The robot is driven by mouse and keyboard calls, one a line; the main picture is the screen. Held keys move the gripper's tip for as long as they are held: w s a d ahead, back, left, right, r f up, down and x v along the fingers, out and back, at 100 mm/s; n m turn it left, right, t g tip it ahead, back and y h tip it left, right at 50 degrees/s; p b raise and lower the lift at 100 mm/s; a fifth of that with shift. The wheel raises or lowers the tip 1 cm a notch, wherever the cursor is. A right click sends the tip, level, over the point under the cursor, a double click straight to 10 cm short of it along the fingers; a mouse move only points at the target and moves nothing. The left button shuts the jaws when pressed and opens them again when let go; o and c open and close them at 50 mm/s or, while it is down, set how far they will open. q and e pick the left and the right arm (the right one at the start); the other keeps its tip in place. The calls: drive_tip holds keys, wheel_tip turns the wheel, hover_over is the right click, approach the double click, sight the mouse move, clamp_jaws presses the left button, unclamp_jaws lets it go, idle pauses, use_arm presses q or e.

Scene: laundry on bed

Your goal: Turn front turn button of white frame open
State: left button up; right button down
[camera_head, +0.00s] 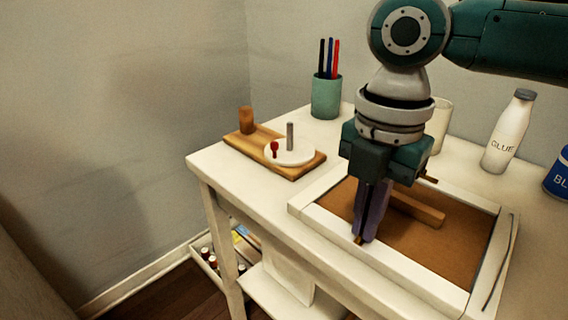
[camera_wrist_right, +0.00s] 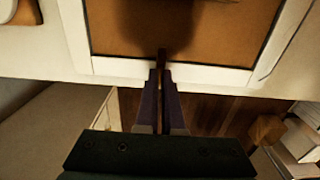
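The white frame (camera_head: 318,218) lies on the white table with its brown backing (camera_head: 455,245) facing up; it also shows in the wrist view (camera_wrist_right: 215,75). A wooden bar (camera_head: 418,209) lies on the backing. My right gripper (camera_head: 366,236) points down at the frame's front edge. The brass front turn button (camera_head: 358,239) is at its fingertips, mostly hidden. In the wrist view the button (camera_wrist_right: 162,55) sits between the closely spaced fingertips, its end pointing over the backing. Another turn button (camera_head: 430,179) is at the back edge. My left gripper is out of view.
A wooden board (camera_head: 250,150) with a white disc and pegs stands to the left. A green pen cup (camera_head: 326,97), a white glue bottle (camera_head: 508,133) and a blue container (camera_head: 560,175) stand behind. The table's front edge is close to the frame.

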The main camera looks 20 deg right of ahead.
drive_tip(key=shift+r+m+p, duration=0.2)
drive_tip(key=shift+m+p, duration=0.2)
drive_tip(key=shift+p, duration=0.3)
drive_tip(key=m+p, duration=0.5)
drive_tip(key=p, duration=0.2)
drive_tip(key=shift+r, duration=0.1)
drive_tip(key=shift+m+p, duration=1)
drive_tip(key=shift+m, duration=0.1)
drive_tip(key=m+p, duration=0.2)
drive_tip(key=shift+m, duration=0.4)
drive_tip(key=m+p, duration=0.1)
drive_tip(key=m, duration=0.1)
drive_tip(key=shift+m, duration=0.3)
drive_tip(key=shift+f+m+p, duration=0.15)
drive_tip(key=shift+m+p, duration=0.35)
drive_tip(key=shift+m, duration=0.65)
drive_tip(key=shift+f+m+p, duration=0.1)
drive_tip(key=shift+m+p, duration=0.4)
drive_tip(key=shift+m, duration=0.65)
